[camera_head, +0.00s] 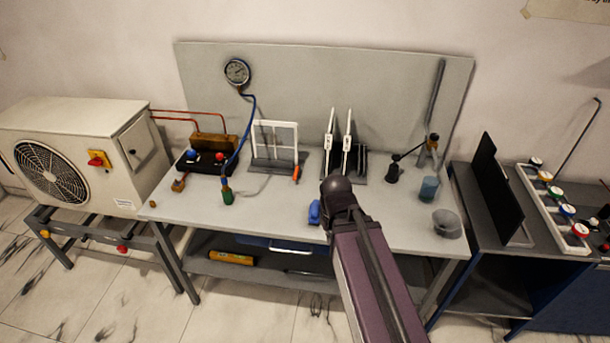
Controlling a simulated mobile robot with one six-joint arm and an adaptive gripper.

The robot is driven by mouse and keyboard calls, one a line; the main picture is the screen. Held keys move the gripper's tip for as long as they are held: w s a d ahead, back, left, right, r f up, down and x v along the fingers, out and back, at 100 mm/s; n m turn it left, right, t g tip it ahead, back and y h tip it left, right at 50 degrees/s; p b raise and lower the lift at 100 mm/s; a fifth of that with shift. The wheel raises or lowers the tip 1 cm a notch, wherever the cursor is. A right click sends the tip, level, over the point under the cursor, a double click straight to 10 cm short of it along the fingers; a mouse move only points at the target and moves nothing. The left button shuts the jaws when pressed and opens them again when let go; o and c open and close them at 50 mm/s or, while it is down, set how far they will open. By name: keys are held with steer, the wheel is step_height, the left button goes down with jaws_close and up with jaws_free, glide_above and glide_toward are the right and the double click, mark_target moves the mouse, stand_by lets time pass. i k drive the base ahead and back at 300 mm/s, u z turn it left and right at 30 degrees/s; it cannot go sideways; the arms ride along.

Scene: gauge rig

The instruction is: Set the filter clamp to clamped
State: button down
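No part is clearly marked as the filter clamp. A small black stand with a jointed arm (393,172) is at the right of the grey workbench (280,214). Its arm reaches towards a grey upright pole (437,90) with a small orange-brown fitting (433,137). I cannot tell whether either is the clamp, or its setting. My arm rises from the bottom edge, with a purple link and a dark rounded joint (337,188) over the bench's front middle. My gripper's fingers do not show; the arm may hide them.
A blue cup (428,189) and a grey bowl (447,224) stand at the bench's right. A blue object (314,212) lies beside my arm. A white frame (275,143), upright white tools (347,143) and a gauge (237,72) with a blue hose are behind.

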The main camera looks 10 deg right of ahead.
mark_target(297, 168)
steer(key=u, duration=0.05)
steer(key=i, duration=1)
